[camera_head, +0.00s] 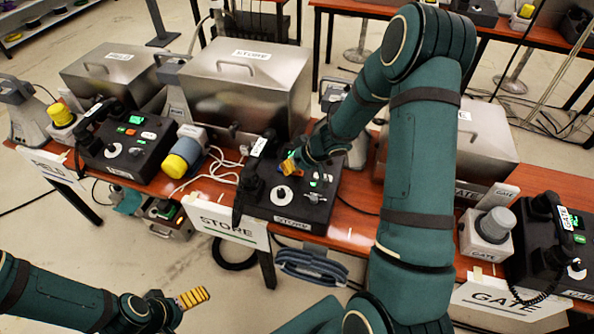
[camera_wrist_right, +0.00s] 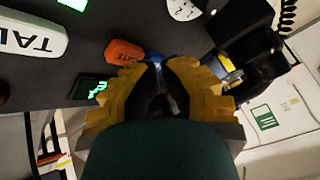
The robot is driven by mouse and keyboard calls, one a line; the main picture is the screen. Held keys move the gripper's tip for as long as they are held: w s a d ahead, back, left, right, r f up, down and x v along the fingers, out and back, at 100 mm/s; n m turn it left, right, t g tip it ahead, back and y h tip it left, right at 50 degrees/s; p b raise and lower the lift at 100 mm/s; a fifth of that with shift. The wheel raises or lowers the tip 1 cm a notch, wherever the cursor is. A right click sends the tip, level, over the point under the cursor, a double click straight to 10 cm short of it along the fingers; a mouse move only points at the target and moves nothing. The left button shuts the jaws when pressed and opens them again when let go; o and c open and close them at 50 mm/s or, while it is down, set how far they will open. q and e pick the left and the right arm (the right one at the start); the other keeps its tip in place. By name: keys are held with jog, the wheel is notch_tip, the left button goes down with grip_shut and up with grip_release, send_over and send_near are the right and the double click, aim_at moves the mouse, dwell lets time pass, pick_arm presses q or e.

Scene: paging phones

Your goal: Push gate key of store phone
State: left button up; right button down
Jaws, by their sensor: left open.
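The black store phone (camera_head: 270,212) sits on the red-brown table behind a STORE sign. My right gripper (camera_head: 292,166) is over its face, among the keys. In the right wrist view, the orange key (camera_wrist_right: 125,52), whose lettering seems to read GATE, is just beyond and left of my right fingertips (camera_wrist_right: 164,68). A blue key (camera_wrist_right: 154,57) is partly hidden by the fingertips. A lit green key (camera_wrist_right: 92,88) is at the left finger. Contact with any key cannot be told. The right fingertips are close together with a narrow dark gap. My left gripper (camera_head: 190,298) is open and empty, low in front of the table.
The handset (camera_head: 248,180) lies along the phone's left side. A white TALK label (camera_wrist_right: 32,38) and the dial (camera_wrist_right: 183,8) are near my right gripper. Other phones stand left (camera_head: 128,142) and right (camera_head: 555,245). The metal STORE box (camera_head: 245,90) is behind.

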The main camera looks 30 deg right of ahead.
jog(key=shift+f, duration=0.2)
pick_arm(q)
jog(key=shift+r, duration=0.1)
pick_arm(e)
jog(key=shift+f, duration=0.25)
pick_arm(q)
jog(key=shift+r, duration=0.1)
dwell(0.3)
jog(key=shift+r+p, duration=0.75)
jog(key=shift+p, duration=0.2)
pick_arm(e)
jog(key=shift+r, duration=0.45)
pick_arm(q)
jog(key=shift+f, duration=0.1)
notch_tip(320, 180, up, 6)
jog(key=w+p, duration=0.2)
jog(key=p, duration=0.4)
jog(key=shift+a+t, duration=0.15)
jog(key=shift+t, duration=0.15)
pick_arm(e)
jog(key=r, duration=0.6)
jog(key=shift+s+a, duration=0.35)
jog(key=shift+a, duration=0.05)
jog(key=shift+f, duration=0.1)
